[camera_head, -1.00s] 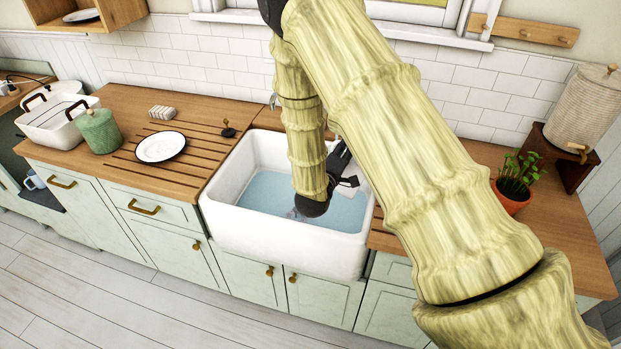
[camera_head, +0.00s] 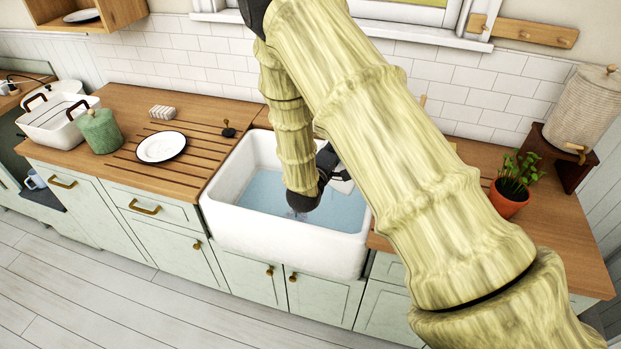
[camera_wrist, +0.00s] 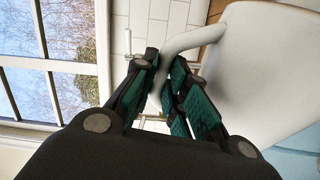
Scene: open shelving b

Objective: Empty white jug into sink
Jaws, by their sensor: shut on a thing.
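The white jug (camera_wrist: 265,75) fills the right of the wrist view, with its curved handle (camera_wrist: 195,38) reaching to my gripper (camera_wrist: 170,95). My gripper's green-padded fingers are shut on the handle. In the head view my gripper (camera_head: 328,165) is over the right part of the white sink (camera_head: 280,243), mostly behind my arm. The jug is almost wholly hidden there, so its exact tilt and contents cannot be told. Blue water (camera_head: 262,190) lies in the sink and shows at the lower right of the wrist view (camera_wrist: 300,155).
A wooden counter with drain grooves (camera_head: 112,165) holds a white plate (camera_head: 162,147), a green canister (camera_head: 100,130) and a white basin (camera_head: 55,122) to the left. A potted plant (camera_head: 508,195) and a ribbed dispenser (camera_head: 583,105) stand to the right. A window (camera_wrist: 45,75) is behind the sink.

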